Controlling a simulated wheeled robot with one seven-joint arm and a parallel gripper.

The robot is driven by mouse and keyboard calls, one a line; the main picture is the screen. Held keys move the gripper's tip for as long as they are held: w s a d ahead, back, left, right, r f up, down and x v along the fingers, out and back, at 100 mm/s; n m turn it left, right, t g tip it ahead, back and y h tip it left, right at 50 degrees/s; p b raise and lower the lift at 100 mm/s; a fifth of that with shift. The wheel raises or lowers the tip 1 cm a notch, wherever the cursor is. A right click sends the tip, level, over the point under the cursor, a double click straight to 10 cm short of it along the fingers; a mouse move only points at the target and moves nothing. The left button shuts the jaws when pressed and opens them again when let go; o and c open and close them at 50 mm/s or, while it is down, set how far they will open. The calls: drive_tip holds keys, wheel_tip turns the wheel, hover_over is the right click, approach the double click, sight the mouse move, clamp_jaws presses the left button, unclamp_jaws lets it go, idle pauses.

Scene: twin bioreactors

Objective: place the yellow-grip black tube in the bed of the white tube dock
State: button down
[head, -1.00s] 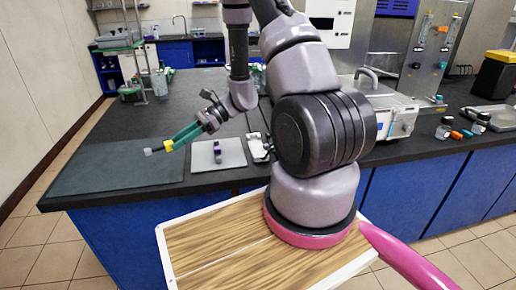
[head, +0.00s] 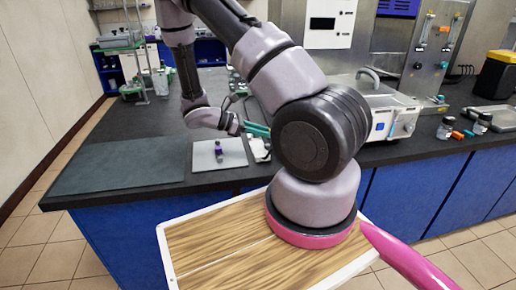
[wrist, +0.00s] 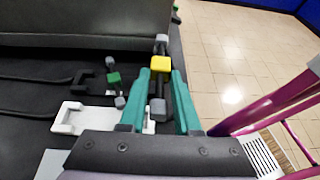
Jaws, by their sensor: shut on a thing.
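In the wrist view my gripper (wrist: 160,75) is shut on the yellow grip of the black tube (wrist: 160,65). The tube has grey ends and runs lengthwise between the teal fingers. The white tube dock (wrist: 72,120) lies below and left of the fingers, partly hidden by the gripper body; a white piece also shows between the fingers. I cannot tell the tube's height above it. In the head view my gripper (head: 257,130) is over the dark bench near the white dock (head: 259,150); the tube is hidden behind my arm.
A green-grip tube (wrist: 114,79) with grey ends lies left of my gripper, by a black holder. A pale tray (head: 205,160) with a purple-banded vial (head: 218,149) is left of the dock. A dark mat (head: 120,167) is clear. A white instrument (head: 390,118) stands right.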

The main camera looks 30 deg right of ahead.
sight(251, 150)
drive_tip(key=w+n+t, duration=0.5)
drive_tip(key=w+t, duration=0.1)
drive_tip(key=w, duration=0.2)
drive_tip(key=f, duration=0.9)
drive_tip(key=shift+w+a+f, duration=0.15)
drive_tip(key=shift+a+f, duration=0.15)
drive_tip(key=c, duration=0.6)
unclamp_jaws()
drive_tip(key=shift+f, duration=0.1)
